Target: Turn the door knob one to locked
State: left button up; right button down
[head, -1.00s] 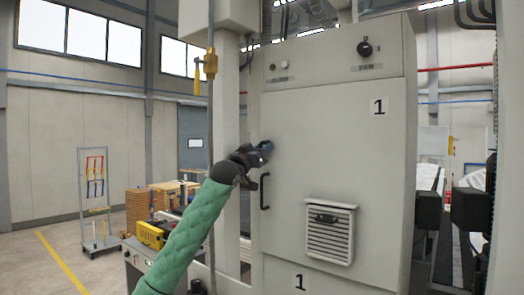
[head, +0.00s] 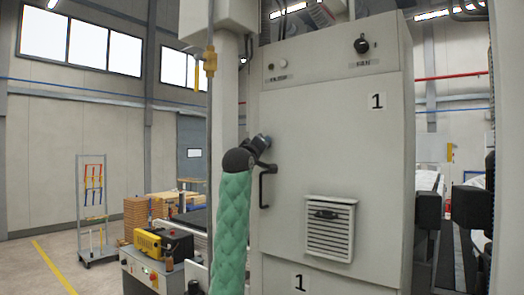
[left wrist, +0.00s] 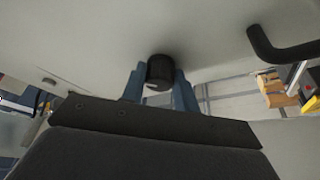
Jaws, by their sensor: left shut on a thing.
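The black round door knob (left wrist: 160,68) sits on the pale cabinet door (head: 335,150) marked 1. In the left wrist view it lies between the blue fingers of my left gripper (left wrist: 159,85), which is shut on it. In the head view my left gripper (head: 262,142) is against the door's left side, just above the black door handle (head: 266,187), and it hides the knob. A pale mark shows on the knob, but I cannot tell its lock position. My right gripper is not in view.
The black handle also shows close by in the left wrist view (left wrist: 288,48). A vent (head: 330,228) is low on the door. A black switch (head: 361,46) is on the panel above. A yellow device (head: 150,243) stands on a bench at left.

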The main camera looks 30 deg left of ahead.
pick_arm(q)
jog(key=n+g, duration=0.1)
jog(key=n, duration=0.2)
jog(key=n+g, duration=0.1)
jog(key=n, duration=0.2)
jog(key=n+g+y, duration=0.1)
jog(key=n, duration=0.3)
jog(key=shift+d+r+g+b, duration=0.15)
jog(key=shift+r+g+b, duration=0.15)
jog(key=shift+b, duration=0.05)
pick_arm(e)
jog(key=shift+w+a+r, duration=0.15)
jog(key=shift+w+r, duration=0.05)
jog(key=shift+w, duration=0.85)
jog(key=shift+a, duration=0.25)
pick_arm(q)
jog(key=o, duration=1)
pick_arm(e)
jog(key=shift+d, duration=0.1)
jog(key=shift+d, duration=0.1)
